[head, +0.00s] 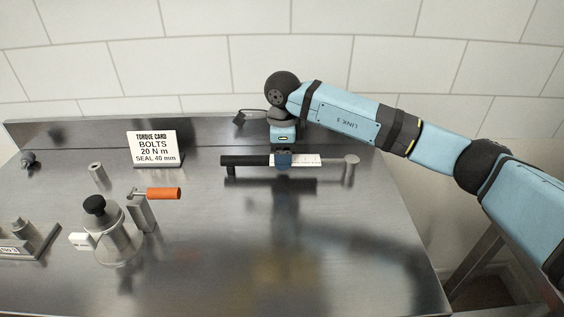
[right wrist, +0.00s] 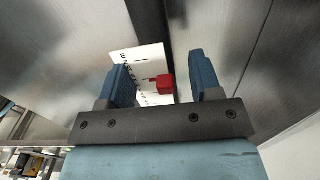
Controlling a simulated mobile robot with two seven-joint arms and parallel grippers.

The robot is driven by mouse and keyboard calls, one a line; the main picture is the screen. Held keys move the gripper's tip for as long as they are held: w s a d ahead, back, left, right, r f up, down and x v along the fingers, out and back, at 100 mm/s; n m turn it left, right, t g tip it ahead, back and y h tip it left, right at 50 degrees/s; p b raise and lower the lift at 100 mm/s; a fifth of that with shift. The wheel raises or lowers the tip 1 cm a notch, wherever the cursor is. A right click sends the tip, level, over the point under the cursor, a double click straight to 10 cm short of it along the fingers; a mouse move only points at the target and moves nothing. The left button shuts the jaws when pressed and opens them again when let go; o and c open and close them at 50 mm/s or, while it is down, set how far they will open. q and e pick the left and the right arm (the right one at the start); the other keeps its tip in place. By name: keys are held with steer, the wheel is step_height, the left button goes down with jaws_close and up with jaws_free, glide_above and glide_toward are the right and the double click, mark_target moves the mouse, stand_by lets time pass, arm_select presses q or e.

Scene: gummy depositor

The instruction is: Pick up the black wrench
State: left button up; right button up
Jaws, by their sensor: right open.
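The black wrench (head: 245,160) lies sideways near the back of the steel table, its black handle to the left, a white scale plate in the middle and a grey head at the right. My right gripper (head: 284,159) comes down over its middle, at the left end of the white plate. In the right wrist view the open blue fingers (right wrist: 164,78) stand on either side of the wrench's dark bar (right wrist: 150,25), white scale and red pointer. I cannot tell whether a finger touches it. My left gripper is not in view.
A torque card (head: 152,147) stands left of the wrench. A metal depositor part with a black knob (head: 94,205) and an orange-handled tool (head: 164,194) stand at the left front. A raised ledge runs behind. The table's front middle is clear.

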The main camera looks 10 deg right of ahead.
step_height(320, 180, down, 2)
jaws_close()
stand_by(0.3)
steer(key=shift+r, duration=0.1)
step_height(320, 180, up, 20)
steer(key=p, duration=0.1)
stand_by(0.4)
steer(key=c, duration=0.6)
jaws_free()
jaws_close()
